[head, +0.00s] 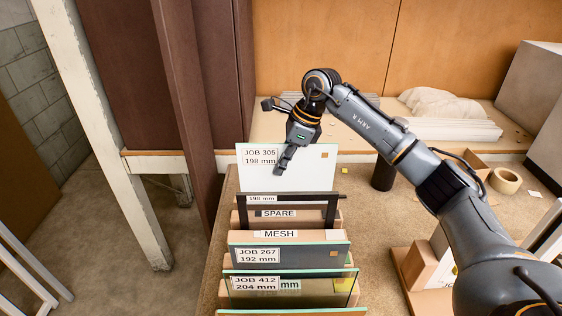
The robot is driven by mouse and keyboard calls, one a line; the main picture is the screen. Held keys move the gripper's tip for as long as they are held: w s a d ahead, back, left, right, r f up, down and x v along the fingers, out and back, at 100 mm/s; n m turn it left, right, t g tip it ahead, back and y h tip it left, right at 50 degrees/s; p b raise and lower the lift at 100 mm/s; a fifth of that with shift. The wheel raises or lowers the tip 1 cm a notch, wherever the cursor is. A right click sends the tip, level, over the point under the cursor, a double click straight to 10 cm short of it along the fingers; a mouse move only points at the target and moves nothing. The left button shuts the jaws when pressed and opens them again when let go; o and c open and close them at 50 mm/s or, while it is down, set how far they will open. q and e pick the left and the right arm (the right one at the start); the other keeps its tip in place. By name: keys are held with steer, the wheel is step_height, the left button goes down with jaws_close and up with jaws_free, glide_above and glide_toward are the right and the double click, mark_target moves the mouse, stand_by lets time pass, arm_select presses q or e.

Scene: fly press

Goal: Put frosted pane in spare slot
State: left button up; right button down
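A whitish, opaque-looking pane (313,172), which looks like the frosted one, stands upright at the back of the rack, with a "JOB 305 198 mm" label and a small orange square. My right gripper (281,168) points down over its upper middle; its fingers overlap the pane in the picture. I cannot tell whether they grip it or are open. The SPARE label (278,213) is on a wooden divider nearer to me, seen through a dark frame (290,198). The pane's lower edge is hidden. My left gripper is out of view.
On the bench to the right are a dark cylinder (383,174), a tape roll (505,180) and cardboard blocks (420,265). A brown post (185,110) stands left.

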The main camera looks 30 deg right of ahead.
mark_target(281, 190)
steer(key=shift+f+b, duration=3.1)
steer(key=shift+f, duration=1.45)
steer(key=shift+r, duration=0.15)
steer(key=c, duration=1.4)
jaws_free()
steer(key=shift+c, duration=0.2)
steer(key=shift+s, duration=0.1)
step_height(281, 190, up, 10)
